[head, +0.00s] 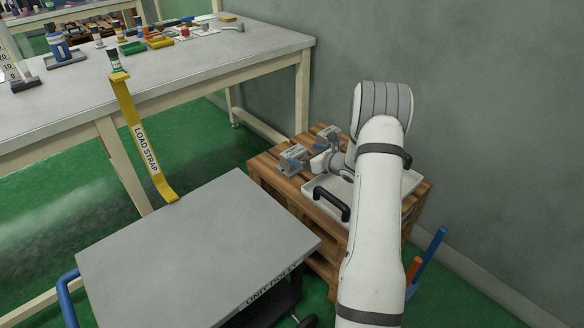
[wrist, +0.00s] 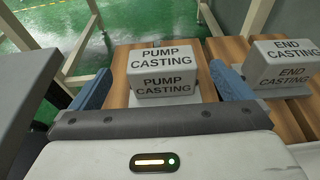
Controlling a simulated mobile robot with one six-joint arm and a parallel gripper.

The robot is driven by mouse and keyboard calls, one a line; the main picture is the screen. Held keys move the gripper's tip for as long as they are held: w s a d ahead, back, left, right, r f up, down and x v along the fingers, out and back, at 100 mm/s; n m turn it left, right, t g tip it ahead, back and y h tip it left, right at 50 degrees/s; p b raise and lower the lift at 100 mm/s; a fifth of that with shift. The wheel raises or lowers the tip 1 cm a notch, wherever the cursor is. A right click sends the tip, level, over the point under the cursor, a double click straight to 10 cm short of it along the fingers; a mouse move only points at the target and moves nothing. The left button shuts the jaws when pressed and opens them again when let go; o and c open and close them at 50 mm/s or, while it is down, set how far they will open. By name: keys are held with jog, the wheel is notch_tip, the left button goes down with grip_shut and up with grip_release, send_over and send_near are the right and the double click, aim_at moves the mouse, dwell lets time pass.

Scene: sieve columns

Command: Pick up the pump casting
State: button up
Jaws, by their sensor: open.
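The pump casting (wrist: 162,62) is a light grey block labelled PUMP CASTING on its top and front. It sits on the wooden pallet slats, straight ahead of my gripper (wrist: 160,88) in the wrist view. The gripper is open, with a blue-grey finger on each side, in line with the casting's left and right sides. I cannot tell whether either finger touches it. In the head view my gripper (head: 310,163) is low over the pallet, beside a grey block, apparently the pump casting (head: 291,157).
The end casting (wrist: 286,63) stands to the right on the pallet (head: 272,176). A pale tray with black handles (head: 330,204) lies on the pallet. A grey-topped dolly (head: 190,250) stands at left, with a yellow load strap (head: 143,138) behind it. A wall rises at right.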

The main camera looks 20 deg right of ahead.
aim_at(294, 152)
jog(key=b+x, duration=0.1)
jog(key=x, duration=0.2)
jog(key=f+b+x, duration=0.1)
jog(key=x, duration=0.2)
jog(key=shift+w+a+f+b, duration=0.1)
jog(key=shift+w+b, duration=0.1)
jog(key=shift+b, duration=0.15)
jog(key=shift+w, duration=0.25)
jog(key=shift+c, duration=0.2)
jog(key=c, duration=1.1)
